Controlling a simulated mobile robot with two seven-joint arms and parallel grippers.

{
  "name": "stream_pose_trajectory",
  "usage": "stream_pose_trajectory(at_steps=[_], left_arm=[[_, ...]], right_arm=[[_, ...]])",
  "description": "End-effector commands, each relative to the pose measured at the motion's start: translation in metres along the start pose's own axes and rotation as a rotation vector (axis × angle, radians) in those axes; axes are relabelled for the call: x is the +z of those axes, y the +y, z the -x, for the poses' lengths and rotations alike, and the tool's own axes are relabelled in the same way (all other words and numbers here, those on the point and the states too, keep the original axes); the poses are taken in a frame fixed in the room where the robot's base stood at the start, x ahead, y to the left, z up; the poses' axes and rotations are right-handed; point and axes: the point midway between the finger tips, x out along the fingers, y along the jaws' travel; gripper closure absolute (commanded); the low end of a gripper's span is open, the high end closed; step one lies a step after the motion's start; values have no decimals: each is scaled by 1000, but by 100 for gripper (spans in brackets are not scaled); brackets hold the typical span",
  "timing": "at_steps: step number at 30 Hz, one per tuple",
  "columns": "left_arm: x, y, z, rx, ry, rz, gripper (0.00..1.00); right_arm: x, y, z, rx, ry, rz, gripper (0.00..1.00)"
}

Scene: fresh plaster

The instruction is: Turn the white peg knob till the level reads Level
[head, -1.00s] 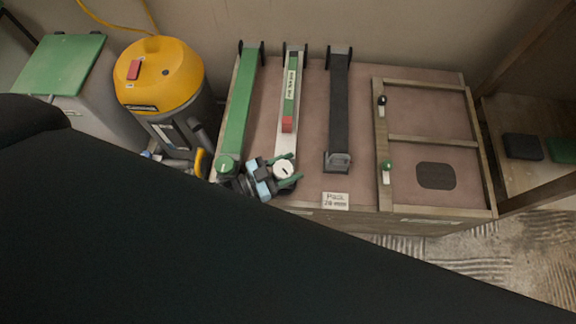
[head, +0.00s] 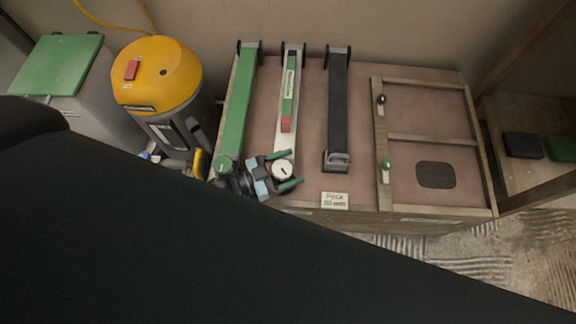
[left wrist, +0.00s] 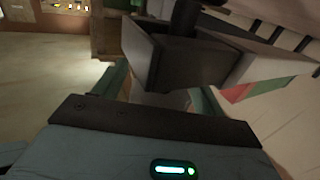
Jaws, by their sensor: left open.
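The white peg knob (head: 282,170) is at the near end of the middle strip on the bench, with a dark mark on its top. My left gripper (head: 285,171) is open, with its green fingers on either side of the knob; I cannot tell whether they touch it. In the left wrist view, the green fingers stand apart (left wrist: 163,95), and a dark box-like part hides most of what lies beyond. The middle strip carries a level readout (head: 290,77) with a small label, green and a red end; its words are too small to read. My right gripper is not in view.
A green strip with a green knob (head: 226,165) lies left of the middle strip, and a black strip (head: 338,105) lies right. A small sign (head: 335,200) stands at the bench's front edge. A yellow-topped vacuum (head: 158,75) stands left. A framed panel (head: 440,120) is right.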

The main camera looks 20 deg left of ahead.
Motion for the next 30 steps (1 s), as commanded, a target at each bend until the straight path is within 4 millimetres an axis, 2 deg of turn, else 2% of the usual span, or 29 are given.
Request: stream_pose_trajectory(at_steps=[7,14,15,23,30], left_arm=[[-7,-1,1,0,0,-2,29],[-43,1,0,3,3,-3,29],[-38,13,7,2,-1,3,29],[-42,62,32,1,-1,3,29],[-46,105,55,0,-1,4,29]], right_arm=[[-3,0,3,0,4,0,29],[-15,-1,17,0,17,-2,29],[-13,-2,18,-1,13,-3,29],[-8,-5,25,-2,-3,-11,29],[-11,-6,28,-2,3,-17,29]])
